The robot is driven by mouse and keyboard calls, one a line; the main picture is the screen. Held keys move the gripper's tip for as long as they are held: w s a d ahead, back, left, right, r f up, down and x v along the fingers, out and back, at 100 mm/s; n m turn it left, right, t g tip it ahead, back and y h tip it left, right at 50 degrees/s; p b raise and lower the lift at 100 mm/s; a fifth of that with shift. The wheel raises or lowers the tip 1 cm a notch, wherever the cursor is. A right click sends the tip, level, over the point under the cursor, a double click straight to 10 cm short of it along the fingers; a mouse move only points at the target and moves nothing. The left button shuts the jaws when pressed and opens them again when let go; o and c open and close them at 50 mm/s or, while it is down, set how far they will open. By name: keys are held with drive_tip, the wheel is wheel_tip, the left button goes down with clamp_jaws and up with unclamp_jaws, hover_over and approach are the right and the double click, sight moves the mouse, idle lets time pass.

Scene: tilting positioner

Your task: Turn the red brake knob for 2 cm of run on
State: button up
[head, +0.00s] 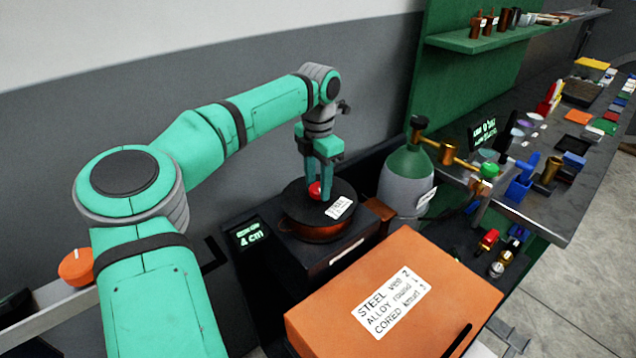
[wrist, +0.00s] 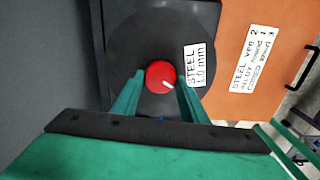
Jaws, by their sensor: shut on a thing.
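The red brake knob (head: 315,190) sits on top of a round black spool cover (head: 300,201) with a copper-coloured side. A white label on the cover reads STEEL 1.0 mm in the wrist view (wrist: 195,65). My gripper (head: 319,183) points down over the knob. In the wrist view its two green fingers lie on either side of the red knob (wrist: 161,75), shut on it. A short white mark on the knob points to the lower right there. A small display (head: 250,237) left of the spool reads 4 cm, with a smaller line above it too small to tell.
An orange box (head: 395,300) with a STEEL, ALLOY, CORED label stands in front right of the spool. A green-topped gas cylinder (head: 407,180) with brass fittings stands close on the right. A cluttered dark bench (head: 548,215) lies beyond it. A grey wall is behind.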

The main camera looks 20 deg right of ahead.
sight(318, 188)
idle(0.4)
drive_tip(key=o, duration=1)
drive_tip(key=shift+o, duration=0.2)
drive_tip(key=shift+r, duration=0.1)
wheel_tip(318, 188, up, 11)
drive_tip(key=shift+f, duration=0.25)
